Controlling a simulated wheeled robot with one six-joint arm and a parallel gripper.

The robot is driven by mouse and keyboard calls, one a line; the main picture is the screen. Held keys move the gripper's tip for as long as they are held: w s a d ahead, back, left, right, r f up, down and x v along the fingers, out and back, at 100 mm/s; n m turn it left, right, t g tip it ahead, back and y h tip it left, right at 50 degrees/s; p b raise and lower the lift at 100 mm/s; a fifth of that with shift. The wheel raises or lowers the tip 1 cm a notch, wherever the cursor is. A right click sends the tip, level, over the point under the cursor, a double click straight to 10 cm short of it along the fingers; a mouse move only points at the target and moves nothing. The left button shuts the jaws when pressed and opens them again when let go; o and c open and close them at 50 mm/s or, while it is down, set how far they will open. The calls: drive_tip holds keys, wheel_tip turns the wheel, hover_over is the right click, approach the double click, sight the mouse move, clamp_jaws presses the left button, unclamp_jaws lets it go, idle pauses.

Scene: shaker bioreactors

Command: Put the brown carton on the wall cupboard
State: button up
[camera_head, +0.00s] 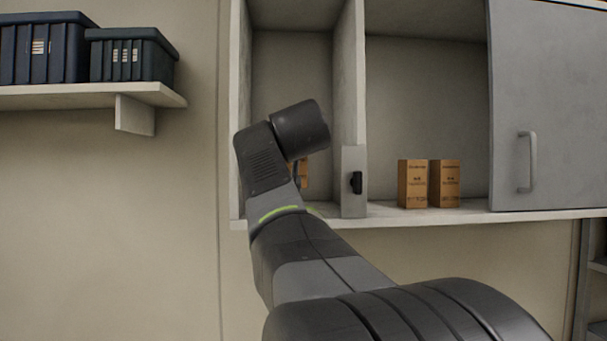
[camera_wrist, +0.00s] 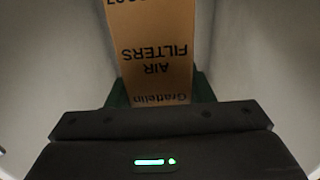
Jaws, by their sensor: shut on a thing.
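A brown carton (camera_wrist: 155,50) with printing that includes "AIR FILTERS" fills the middle of the wrist view. My gripper (camera_wrist: 160,92) is shut on it, with dark green fingers showing at its two sides. In the head view a small part of a brown carton (camera_head: 303,172) shows behind my arm, in the left bay of the wall cupboard (camera_head: 400,219). My arm hides most of it and the gripper there. I cannot tell whether the held carton touches the cupboard floor.
Two brown cartons (camera_head: 412,184) (camera_head: 445,184) stand side by side in the middle bay. A divider (camera_head: 350,80) separates the bays. A grey door (camera_head: 545,110) covers the right side. Dark bins (camera_head: 130,55) sit on a shelf (camera_head: 70,97) at the left.

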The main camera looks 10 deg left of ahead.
drive_tip(key=shift+w+f, duration=0.1)
drive_tip(key=shift+f, duration=0.6)
drive_tip(key=shift+f+b, duration=0.3)
drive_tip(key=shift+f, duration=1.6)
drive_tip(key=shift+f, duration=0.15)
drive_tip(key=o, duration=1.1)
drive_tip(key=shift+c, duration=0.2)
drive_tip(key=shift+s, duration=0.2)
drive_tip(key=s+d+b, duration=0.2)
drive_tip(key=s+b, duration=0.2)
drive_tip(key=s, duration=0.7)
drive_tip(key=shift+s+d, duration=0.2)
drive_tip(key=shift+s, duration=0.05)
